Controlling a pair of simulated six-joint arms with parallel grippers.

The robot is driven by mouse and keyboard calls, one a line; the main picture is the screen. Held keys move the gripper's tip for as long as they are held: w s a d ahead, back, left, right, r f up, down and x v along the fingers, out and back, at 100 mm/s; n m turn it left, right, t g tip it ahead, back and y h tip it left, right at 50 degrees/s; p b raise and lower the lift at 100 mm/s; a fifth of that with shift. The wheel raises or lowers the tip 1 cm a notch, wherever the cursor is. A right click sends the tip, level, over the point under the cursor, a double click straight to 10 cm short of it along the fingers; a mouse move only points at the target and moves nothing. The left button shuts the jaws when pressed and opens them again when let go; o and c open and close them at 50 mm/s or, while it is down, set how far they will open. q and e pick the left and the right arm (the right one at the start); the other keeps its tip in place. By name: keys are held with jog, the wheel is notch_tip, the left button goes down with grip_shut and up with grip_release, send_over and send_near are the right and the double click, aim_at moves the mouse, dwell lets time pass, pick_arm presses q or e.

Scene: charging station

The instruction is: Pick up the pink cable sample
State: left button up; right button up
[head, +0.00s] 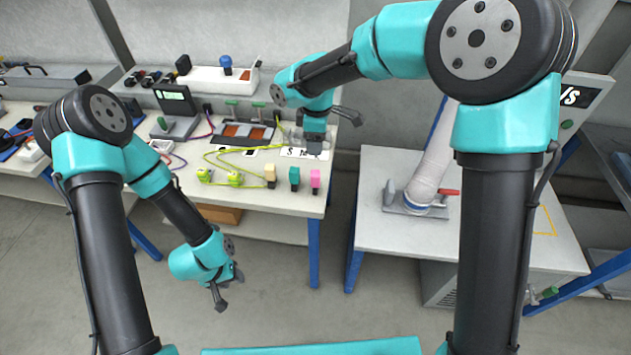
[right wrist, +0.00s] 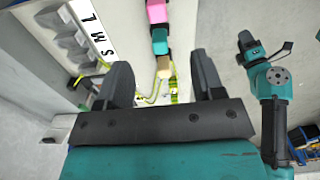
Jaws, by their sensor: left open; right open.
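The pink cable sample (head: 315,181) stands upright near the front right edge of the left worktable, at the right end of a row. A green sample (head: 294,178) and a beige sample (head: 270,175) stand to its left. My right gripper (head: 318,143) is open and empty above the table, behind the pink sample in the head view. In the right wrist view, the pink sample (right wrist: 156,11) is at the top edge, partly cut off, beyond the open fingers (right wrist: 162,76). My left gripper (head: 222,296) is open and empty, low in front of the table.
Yellow-green connectors (head: 235,179) with a cable lie left of the row. A white card with size letters (head: 300,152) lies behind it. A tray (right wrist: 72,38) shows left in the right wrist view. A screen device (head: 174,98) stands further back. The right table (head: 375,235) is separate.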

aim_at(315, 173)
jog(key=shift+a+r, duration=0.15)
jog(key=shift+r, duration=0.45)
jog(key=shift+f, duration=0.1)
notch_tip(315, 173, down, 12)
jog(key=shift+f, duration=0.1)
dwell(0.3)
jog(key=shift+w+f, duration=0.2)
jog(key=shift+f, duration=2.4)
jog(key=shift+c, duration=0.3)
jog(key=c, duration=0.9)
